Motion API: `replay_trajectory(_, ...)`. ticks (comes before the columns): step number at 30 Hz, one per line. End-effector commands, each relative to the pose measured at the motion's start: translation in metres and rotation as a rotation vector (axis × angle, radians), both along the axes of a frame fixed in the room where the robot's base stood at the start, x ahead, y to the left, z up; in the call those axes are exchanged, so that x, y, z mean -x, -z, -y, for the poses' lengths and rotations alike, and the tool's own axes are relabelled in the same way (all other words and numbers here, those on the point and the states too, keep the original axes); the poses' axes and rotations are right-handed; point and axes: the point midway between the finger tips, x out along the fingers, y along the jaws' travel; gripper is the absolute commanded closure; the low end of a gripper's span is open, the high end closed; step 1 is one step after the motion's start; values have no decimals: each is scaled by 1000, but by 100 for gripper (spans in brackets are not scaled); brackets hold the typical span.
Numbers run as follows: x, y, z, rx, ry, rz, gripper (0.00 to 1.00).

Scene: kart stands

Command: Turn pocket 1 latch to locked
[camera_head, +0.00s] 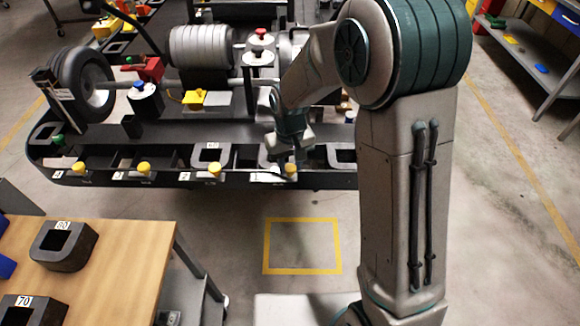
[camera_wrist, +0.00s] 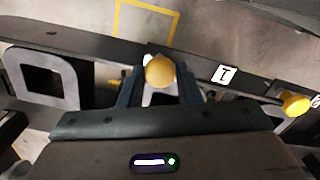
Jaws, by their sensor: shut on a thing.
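The pocket 1 latch is a yellow knob (camera_head: 290,169) on the front rail of the kart's side pod. In the wrist view the yellow knob (camera_wrist: 160,70) sits between my two dark fingers. My gripper (camera_head: 289,160) reaches down to it from above and is shut on it; the fingers (camera_wrist: 159,88) touch its left and right sides. A white label reading 1 (camera_wrist: 224,75) is beside it on the rail. The latch's lower part is hidden by the knob and fingers, so I cannot tell its turn angle.
Other yellow knobs stand along the rail, the nearest being pocket 2's knob (camera_head: 215,170). A grey block with a square opening (camera_wrist: 48,76) sits beside the latch. A wooden table (camera_head: 130,250) with dark blocks is at lower left. A yellow floor square (camera_head: 302,271) is clear.

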Motion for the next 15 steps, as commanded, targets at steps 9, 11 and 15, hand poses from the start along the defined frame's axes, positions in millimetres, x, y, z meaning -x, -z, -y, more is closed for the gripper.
replay_trajectory(9,-1,1,-1,-2,299,3,92)
replay_trajectory(11,-1,1,-1,-2,356,3,92)
replay_trajectory(15,-1,1,-1,-2,488,3,92)
